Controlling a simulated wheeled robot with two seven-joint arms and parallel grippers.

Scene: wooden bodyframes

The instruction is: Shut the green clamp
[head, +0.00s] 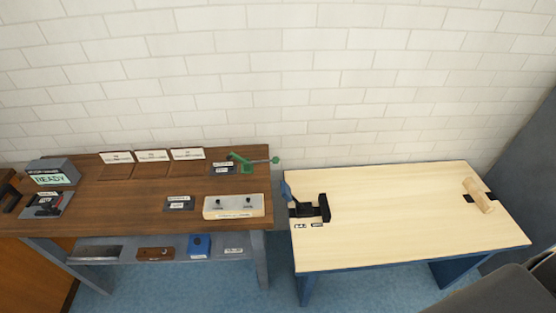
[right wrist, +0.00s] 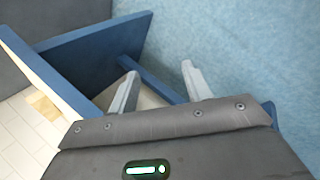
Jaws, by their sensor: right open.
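The green clamp (head: 246,163) stands at the back right corner of the dark wooden bench (head: 90,213) in the head view. Its green handle reaches out to the right, ending in a round knob past the bench's edge. Whether it is shut is too small to tell. My right gripper (right wrist: 158,85) shows in the right wrist view, open and empty, with blue floor and blue table legs beyond its fingers. It is away from the clamp. My left gripper is not in view.
A light wooden table (head: 400,225) stands right of the bench, with a black fixture (head: 312,208) at its left end and a wooden piece (head: 478,197) at its right. A white box (head: 233,207) sits in front of the clamp. A gap separates bench and table.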

